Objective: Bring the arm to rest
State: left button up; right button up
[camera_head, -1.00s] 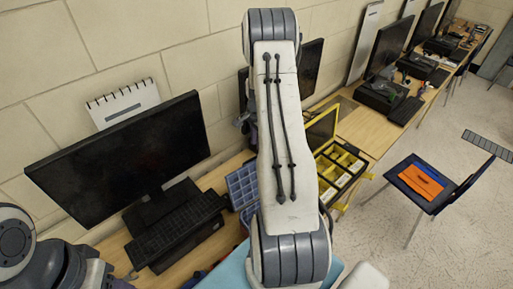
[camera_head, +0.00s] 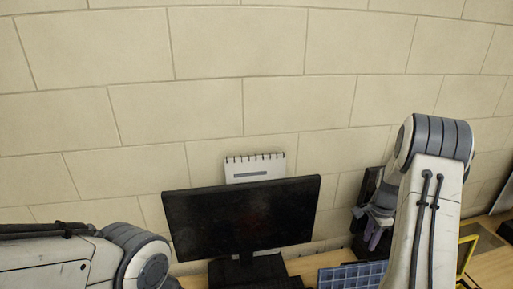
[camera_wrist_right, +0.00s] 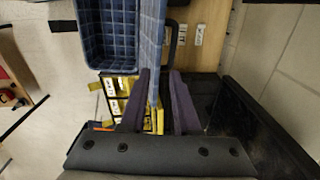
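My right arm (camera_head: 425,225) rises at the right of the head view and bends over at its top. My right gripper (camera_head: 375,238) shows small beside it, with dark purple fingers, partly hidden by the arm. In the right wrist view the two fingers (camera_wrist_right: 159,78) are apart. The edge of a blue grid-patterned bin (camera_wrist_right: 105,45) shows in the gap between them; I cannot tell whether it touches them. My left arm (camera_head: 60,262) shows at the lower left of the head view; its gripper is out of view.
A black monitor (camera_head: 240,215) stands against the block wall, with a spiral-bound pad (camera_head: 255,168) behind it. The blue bin (camera_head: 350,275) lies right of it. A yellow organizer (camera_wrist_right: 125,88) shows beyond the fingers in the wrist view. Bare wall fills the upper head view.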

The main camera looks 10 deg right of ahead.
jog(key=a+n+b, duration=1)
jog(key=a+n, duration=0.2)
jog(key=a, duration=1.7)
jog(key=s+a+f+n+b, duration=0.1)
jog(key=s+a+n+b, duration=0.2)
jog(key=s, duration=0.4)
jog(key=s+a+f+n+b, duration=0.2)
jog(key=s+a+n+b, duration=0.1)
jog(key=s+a+n, duration=0.3)
jog(key=s+a+f+n+y+b, duration=0.1)
jog(key=s+a+n+b, duration=0.2)
jog(key=s, duration=0.6)
jog(key=a+n, duration=0.2)
jog(key=n, duration=0.1)
jog(key=shift+s+a+f, duration=0.2)
jog(key=shift+s+f, duration=0.05)
jog(key=shift+f, duration=0.05)
jog(key=shift+a, duration=0.1)
